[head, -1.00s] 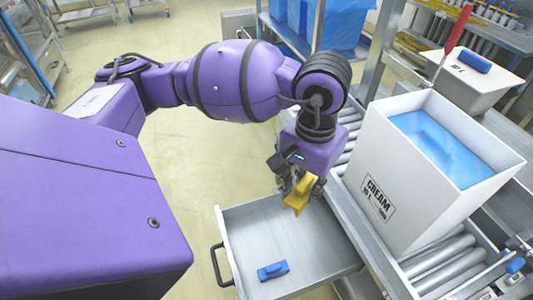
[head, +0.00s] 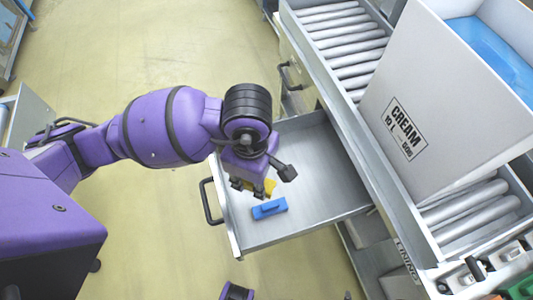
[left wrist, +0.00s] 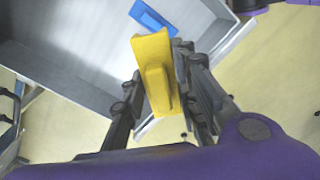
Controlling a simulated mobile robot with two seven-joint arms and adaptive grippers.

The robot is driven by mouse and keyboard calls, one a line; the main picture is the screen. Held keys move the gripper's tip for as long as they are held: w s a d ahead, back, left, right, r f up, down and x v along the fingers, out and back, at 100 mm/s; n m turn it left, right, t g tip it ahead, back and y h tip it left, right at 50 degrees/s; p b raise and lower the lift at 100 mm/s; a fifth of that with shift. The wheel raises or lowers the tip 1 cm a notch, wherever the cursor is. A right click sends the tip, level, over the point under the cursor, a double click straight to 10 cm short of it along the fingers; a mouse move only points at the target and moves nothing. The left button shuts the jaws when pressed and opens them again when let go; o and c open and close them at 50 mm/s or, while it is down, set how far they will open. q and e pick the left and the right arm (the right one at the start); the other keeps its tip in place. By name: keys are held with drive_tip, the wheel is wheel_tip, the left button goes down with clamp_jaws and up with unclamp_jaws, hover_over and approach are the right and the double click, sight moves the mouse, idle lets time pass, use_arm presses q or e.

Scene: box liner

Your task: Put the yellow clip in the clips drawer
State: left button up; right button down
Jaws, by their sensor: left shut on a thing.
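My left gripper (head: 260,188) is shut on the yellow clip (head: 270,186), which is partly hidden under the gripper in the head view. In the left wrist view the yellow clip (left wrist: 155,72) shows between the two fingers. The open clips drawer (head: 325,190) is a grey metal tray with a dark handle on its left side. The gripper and clip are over the drawer's left part. A blue clip (head: 269,208) lies on the drawer floor close beside the yellow one in the picture. My right gripper is not in view.
A white box marked CREAM (head: 420,110) with a blue liner stands on the roller conveyor (head: 340,38) to the right of the drawer. Another drawer handle (head: 287,77) shows behind. The drawer's right part is bare.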

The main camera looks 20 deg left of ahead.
use_arm(q)
drive_tip(key=w+a+f+n, duration=0.1)
drive_tip(key=w+f, duration=0.2)
drive_tip(key=f, duration=0.1)
drive_tip(key=w+a+f+n+b, duration=0.1)
drive_tip(key=w+f, duration=0.3)
drive_tip(key=w+a+f+n+b, duration=0.1)
drive_tip(key=w+f, duration=0.3)
drive_tip(key=shift+a+n, duration=0.2)
drive_tip(key=shift+n, duration=0.2)
drive_tip(key=shift+w+a+f, duration=0.25)
drive_tip(key=shift+w+f, duration=0.25)
drive_tip(key=shift+f, duration=0.15)
drive_tip(key=shift+f+b, duration=0.35)
drive_tip(key=shift+f, duration=1.15)
drive_tip(key=shift+f, duration=0.2)
drive_tip(key=o, duration=1)
